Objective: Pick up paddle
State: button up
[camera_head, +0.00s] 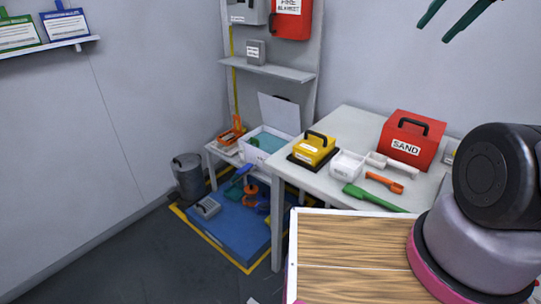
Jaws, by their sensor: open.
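A long green paddle-like tool (375,198) lies on the white table, near its front edge. It is the likeliest paddle, though its right end runs toward my arm and its full shape is hard to tell. My gripper (433,34) shows only as two dark green fingers at the top right edge. They are apart with nothing between them, high above the table and away from the green tool. The rest of the gripper is out of frame.
The table (333,121) also holds an orange scoop (384,182), a white scoop (393,166), a white tub (347,165), a yellow case (314,149) and a red SAND box (408,142). A wooden board (350,250) is in front. A low bench and blue mat are left.

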aim_at(350, 189)
jog(key=k+j+z, duration=0.2)
jog(key=j, duration=0.2)
jog(key=j+z, duration=0.2)
jog(key=j, duration=0.2)
jog(key=k+j+z, duration=0.2)
jog(key=j, duration=0.15)
